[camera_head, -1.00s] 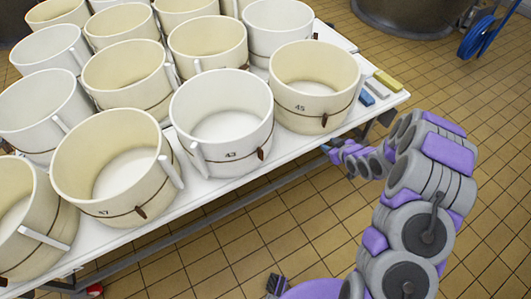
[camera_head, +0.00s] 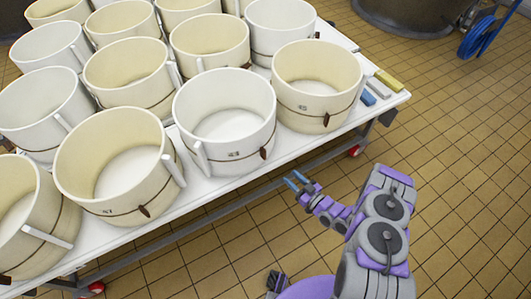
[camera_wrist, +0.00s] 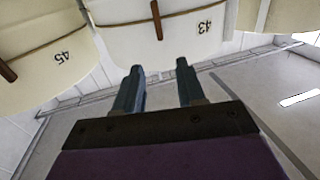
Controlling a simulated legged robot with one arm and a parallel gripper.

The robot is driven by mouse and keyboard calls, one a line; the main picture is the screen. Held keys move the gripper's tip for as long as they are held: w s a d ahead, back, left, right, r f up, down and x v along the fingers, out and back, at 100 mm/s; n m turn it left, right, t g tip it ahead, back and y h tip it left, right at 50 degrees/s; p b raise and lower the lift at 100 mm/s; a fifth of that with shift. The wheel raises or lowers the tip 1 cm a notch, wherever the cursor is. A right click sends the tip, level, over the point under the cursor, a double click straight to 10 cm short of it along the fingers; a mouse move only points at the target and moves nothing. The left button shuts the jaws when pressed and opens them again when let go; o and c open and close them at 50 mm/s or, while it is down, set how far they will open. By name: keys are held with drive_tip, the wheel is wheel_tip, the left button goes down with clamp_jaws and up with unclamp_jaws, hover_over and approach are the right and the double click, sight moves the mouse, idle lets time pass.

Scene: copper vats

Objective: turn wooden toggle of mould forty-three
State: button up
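Mould forty-three (camera_head: 196,127) is a white round tub at the front edge of the white table (camera_head: 216,184). A dark band circles it, and its brown wooden toggle (camera_head: 263,153) hangs roughly upright right of the number. My gripper (camera_head: 294,179) is below and right of the toggle, apart from it, off the table's front edge. In the wrist view, the mould (camera_wrist: 180,38) and its toggle (camera_wrist: 156,20) lie beyond the gap between my fingers (camera_wrist: 159,68). The fingers are open and empty.
Mould forty-five (camera_head: 316,101) stands to the right in the head view, with its own toggle. A cream mould (camera_head: 90,180) stands close on the left. Small coloured blocks (camera_head: 378,87) lie at the table's right end.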

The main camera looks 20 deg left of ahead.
sight(265, 153)
drive_tip(key=b+x, duration=0.4)
drive_tip(key=x, duration=1.1)
drive_tip(key=shift+w+a+b, duration=0.1)
drive_tip(key=shift+b, duration=0.25)
drive_tip(key=shift+w+a, duration=0.45)
drive_tip(key=shift+a, duration=0.1)
clamp_jaws()
